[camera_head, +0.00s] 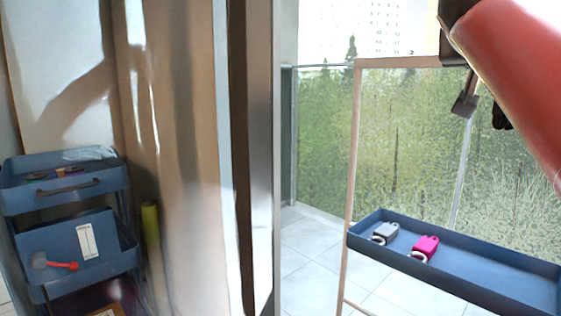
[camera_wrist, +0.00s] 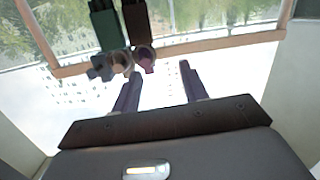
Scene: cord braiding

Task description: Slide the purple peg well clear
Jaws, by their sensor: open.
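In the wrist view, a purple round-ended piece (camera_wrist: 146,58), which looks like the purple peg, sits at the wooden bar (camera_wrist: 205,41). It is beside a tan round piece (camera_wrist: 121,62) and a blue-grey one (camera_wrist: 99,68). A dark green strip (camera_wrist: 105,24) and a dark brown strip (camera_wrist: 136,22) rise behind them. My gripper (camera_wrist: 160,83) is open, with two dark purplish fingers apart and nothing visible between them. The purple piece is just beyond the fingertips, nearer the left finger; I cannot tell whether they touch. I cannot make out the peg in the head view.
In the head view, a wooden frame (camera_head: 355,140) stands before a window. A blue tray (camera_head: 470,255) holds a grey padlock (camera_head: 386,232) and a magenta padlock (camera_head: 426,245). My red arm fills the upper right.

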